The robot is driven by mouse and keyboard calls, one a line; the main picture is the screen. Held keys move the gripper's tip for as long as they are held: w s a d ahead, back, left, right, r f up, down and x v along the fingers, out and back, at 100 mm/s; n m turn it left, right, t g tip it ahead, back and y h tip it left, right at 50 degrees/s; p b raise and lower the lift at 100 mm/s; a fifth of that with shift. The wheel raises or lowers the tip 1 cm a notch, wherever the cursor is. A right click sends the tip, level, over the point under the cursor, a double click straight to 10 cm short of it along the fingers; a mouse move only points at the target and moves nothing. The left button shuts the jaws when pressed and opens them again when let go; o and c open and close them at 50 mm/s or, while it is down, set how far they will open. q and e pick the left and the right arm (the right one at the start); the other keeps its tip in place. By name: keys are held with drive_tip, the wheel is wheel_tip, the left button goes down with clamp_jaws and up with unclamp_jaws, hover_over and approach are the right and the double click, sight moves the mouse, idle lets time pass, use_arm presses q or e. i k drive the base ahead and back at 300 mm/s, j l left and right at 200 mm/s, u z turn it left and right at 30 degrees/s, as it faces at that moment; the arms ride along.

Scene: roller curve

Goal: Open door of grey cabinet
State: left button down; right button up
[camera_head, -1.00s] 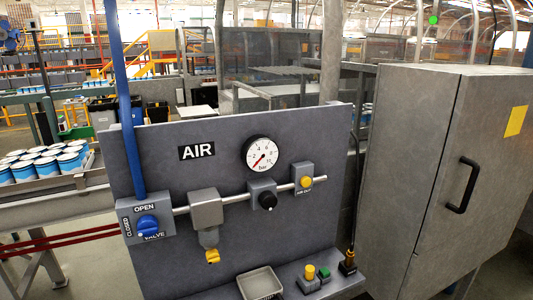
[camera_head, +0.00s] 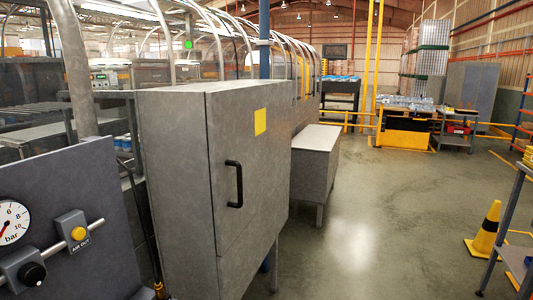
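The grey cabinet (camera_head: 170,170) stands left of the middle in the head view. Its door (camera_head: 262,195) faces right and looks shut. A black bar handle (camera_head: 235,184) sits upright on the door, near its left edge. A yellow label (camera_head: 260,121) is on the door's upper part. The cabinet stands on legs above the floor. Neither of my grippers shows in the head view.
The grey air panel (camera_head: 70,200) with its gauge (camera_head: 12,222) stands close on the left of the cabinet. A low grey box (camera_head: 316,150) stands behind the cabinet. The floor (camera_head: 380,220) to the right is open, up to a yellow cone (camera_head: 486,230) and a rack (camera_head: 510,225) at the right edge.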

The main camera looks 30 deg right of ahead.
sight(249, 128)
drive_tip(key=z, duration=0.75)
